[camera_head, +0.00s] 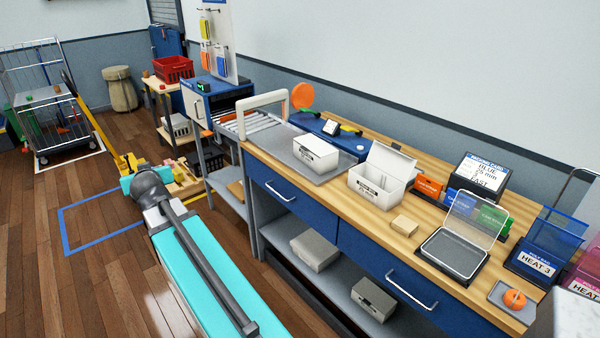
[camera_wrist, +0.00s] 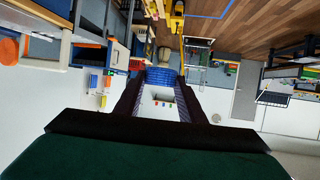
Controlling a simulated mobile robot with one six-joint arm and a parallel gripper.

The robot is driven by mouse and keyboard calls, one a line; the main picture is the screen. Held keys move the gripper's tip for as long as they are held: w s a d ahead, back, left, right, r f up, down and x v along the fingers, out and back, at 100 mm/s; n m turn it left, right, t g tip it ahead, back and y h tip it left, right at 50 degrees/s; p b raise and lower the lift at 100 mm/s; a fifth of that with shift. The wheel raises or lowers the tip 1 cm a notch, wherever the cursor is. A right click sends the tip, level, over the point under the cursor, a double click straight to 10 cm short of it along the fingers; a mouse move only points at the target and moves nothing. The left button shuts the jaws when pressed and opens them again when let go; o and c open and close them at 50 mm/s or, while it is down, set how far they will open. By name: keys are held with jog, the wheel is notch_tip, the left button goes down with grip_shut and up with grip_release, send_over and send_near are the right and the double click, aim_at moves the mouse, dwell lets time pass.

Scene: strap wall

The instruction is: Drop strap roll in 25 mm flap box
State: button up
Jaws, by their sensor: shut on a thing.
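My gripper (camera_wrist: 162,84) shows in the wrist view as two dark fingers shut on a ridged blue thing, which looks like the strap roll (camera_wrist: 161,74). In the head view the roll cannot be made out. On the bench stand a white flap box with its lid raised (camera_head: 378,187) and, to its left, a white box that looks closed (camera_head: 316,152). Their labels are too small to read, so I cannot tell which is the 25 mm one. A sign (camera_head: 482,172) on the bench reads blue, 25 mm, fast. My gripper is well away from both boxes.
A clear-lidded tray (camera_head: 453,257), a small wooden block (camera_head: 404,226) and an orange ball-like thing (camera_head: 514,299) are on the bench (camera_head: 345,213). A white arch (camera_head: 262,102) rises at its left end. A wire cage cart (camera_head: 55,142) stands far left. The wooden floor (camera_head: 90,268) is clear at front left.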

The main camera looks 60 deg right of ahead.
jog(key=s+d+f+m+g+h, duration=0.1)
jog(key=s+d+m+h, duration=0.15)
jog(key=d, duration=0.55)
jog(key=s+d+f+m+g+h, duration=0.1)
jog(key=s+d+g, duration=0.15)
jog(key=d, duration=0.55)
jog(key=m+g+h+p, duration=0.2)
jog(key=m+g+h, duration=0.1)
jog(key=m+g, duration=1.1)
send_over(377, 167)
jog(key=w+a, duration=0.2)
jog(key=a, duration=0.3)
jog(key=shift+s+d+f, duration=0.15)
jog(key=shift+d+f, duration=0.05)
jog(key=shift+f, duration=0.05)
jog(key=shift+f, duration=0.1)
jog(key=shift+f+p, duration=0.35)
jog(key=shift+f, duration=2.6)
jog(key=o, duration=1.1)
